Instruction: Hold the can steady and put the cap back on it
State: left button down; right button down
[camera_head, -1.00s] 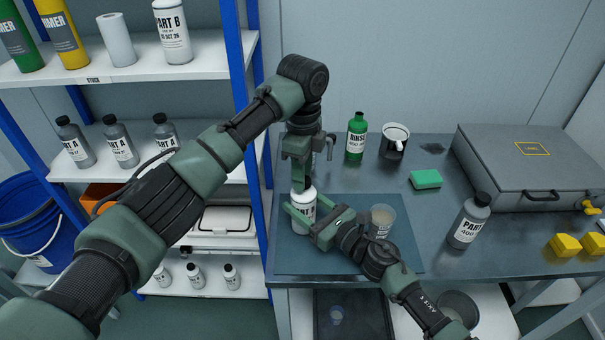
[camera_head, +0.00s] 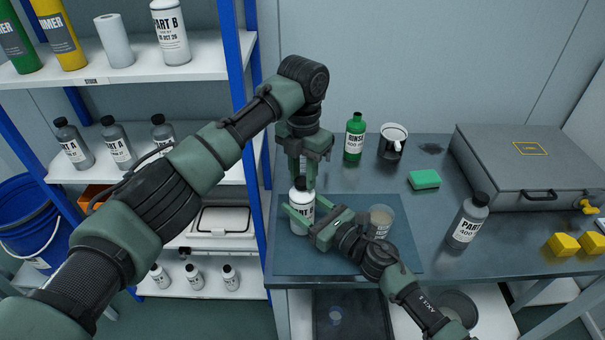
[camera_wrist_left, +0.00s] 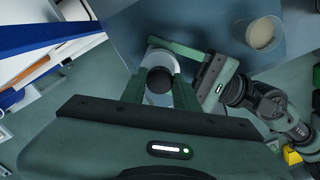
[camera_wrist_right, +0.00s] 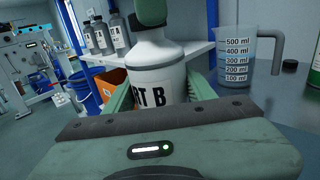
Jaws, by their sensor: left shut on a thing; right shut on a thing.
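The can is a white bottle labelled PART B (camera_head: 299,214), upright over the dark mat (camera_head: 385,258). My right gripper (camera_head: 299,218) is shut around its body, which fills the right wrist view (camera_wrist_right: 172,78). The black cap (camera_head: 300,184) sits at the top of the can's neck. My left gripper (camera_head: 302,180) points down from above and is shut on the cap. In the left wrist view the round cap (camera_wrist_left: 158,80) lies between the two green fingers, over the white can.
A clear measuring cup (camera_head: 382,218) stands close beside my right gripper. A blue-post shelf (camera_head: 237,90) is at the left.

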pick_arm(q)
jog(key=c, duration=1.1)
grip_release()
jog(key=shift+o, duration=0.2)
jog(key=shift+r, duration=0.1)
jog(key=shift+r, duration=2.2)
jog(key=shift+c, duration=0.4)
